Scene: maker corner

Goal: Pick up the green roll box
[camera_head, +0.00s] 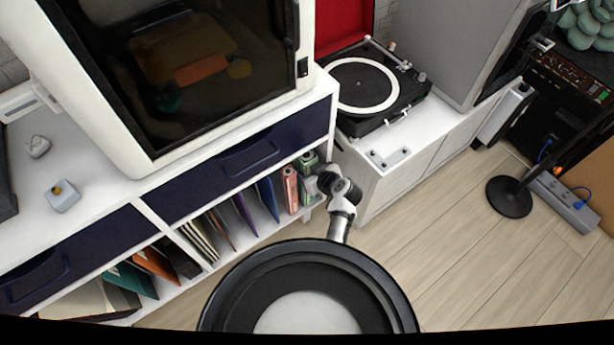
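A green roll box (305,193) stands upright at the right end of the lower open shelf, just right of a red box (289,188). Another bit of green (307,159) shows above it, behind my gripper; I cannot tell whether it is the same box. My gripper (318,184) is at the right end of the shelf, right beside the green box. The wrist hides part of that spot. The fingers are too small and covered to tell whether they are open or touching the box.
The white shelf unit (147,212) holds several folders left of the red box. Its dark blue drawers (240,160) are shut above. A white cabinet with a turntable (375,88) stands close on the right. The wooden floor (440,250) at right is clear near me.

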